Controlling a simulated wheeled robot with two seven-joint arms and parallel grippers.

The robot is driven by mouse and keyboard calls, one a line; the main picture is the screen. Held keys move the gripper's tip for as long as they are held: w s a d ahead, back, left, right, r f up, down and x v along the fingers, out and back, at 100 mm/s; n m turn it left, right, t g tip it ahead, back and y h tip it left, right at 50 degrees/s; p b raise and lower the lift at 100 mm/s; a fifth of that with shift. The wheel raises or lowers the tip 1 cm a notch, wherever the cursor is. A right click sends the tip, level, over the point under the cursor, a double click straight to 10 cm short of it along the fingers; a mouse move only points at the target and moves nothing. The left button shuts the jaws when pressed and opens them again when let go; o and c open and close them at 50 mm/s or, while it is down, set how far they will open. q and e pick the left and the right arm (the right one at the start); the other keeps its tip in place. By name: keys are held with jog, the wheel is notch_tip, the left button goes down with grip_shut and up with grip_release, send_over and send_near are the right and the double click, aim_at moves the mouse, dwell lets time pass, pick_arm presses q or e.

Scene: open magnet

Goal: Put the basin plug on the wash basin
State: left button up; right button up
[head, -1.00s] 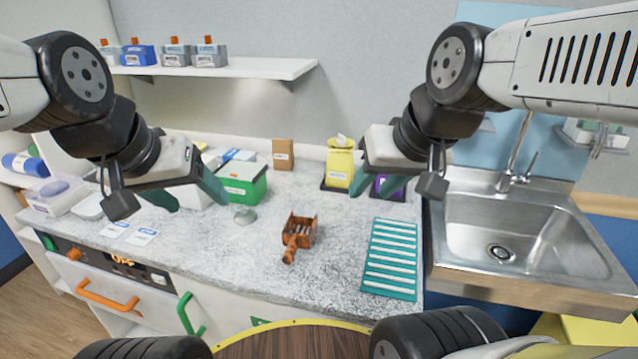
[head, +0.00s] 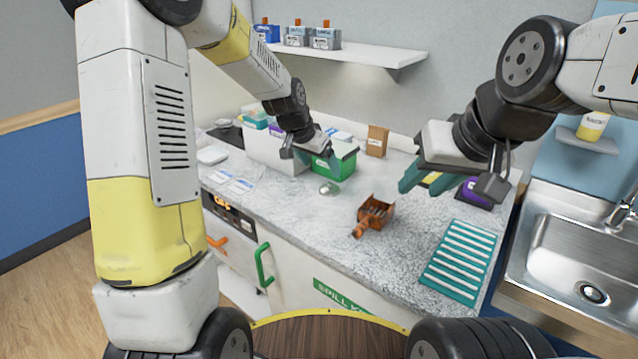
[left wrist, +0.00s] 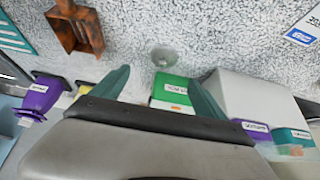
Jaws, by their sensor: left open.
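A small round grey-green piece, which looks like the basin plug (head: 329,188), lies on the speckled counter in front of the green box. It also shows in the left wrist view (left wrist: 163,57), beyond my open left fingers. The steel wash basin (head: 563,252) is at the far right, with its drain hole visible. My left gripper (head: 338,150) is open and empty, above the counter by the green box and apart from the plug. Its teal fingers spread wide in the left wrist view (left wrist: 158,92). My right gripper (head: 434,184) is open and seems empty, over the counter's right part.
A green box (head: 335,165) and a white box (head: 268,150) stand behind the plug. An orange-brown scoop-like holder (head: 374,213) and a teal slatted rack (head: 459,261) lie to its right. A purple container (head: 474,193) stands near my right gripper. Bare counter surrounds the plug.

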aim_at(328, 185)
pick_arm(q)
jog(key=x, duration=0.7)
jog(key=a+x, duration=0.1)
jog(key=x, duration=0.3)
jog(key=c, duration=1.4)
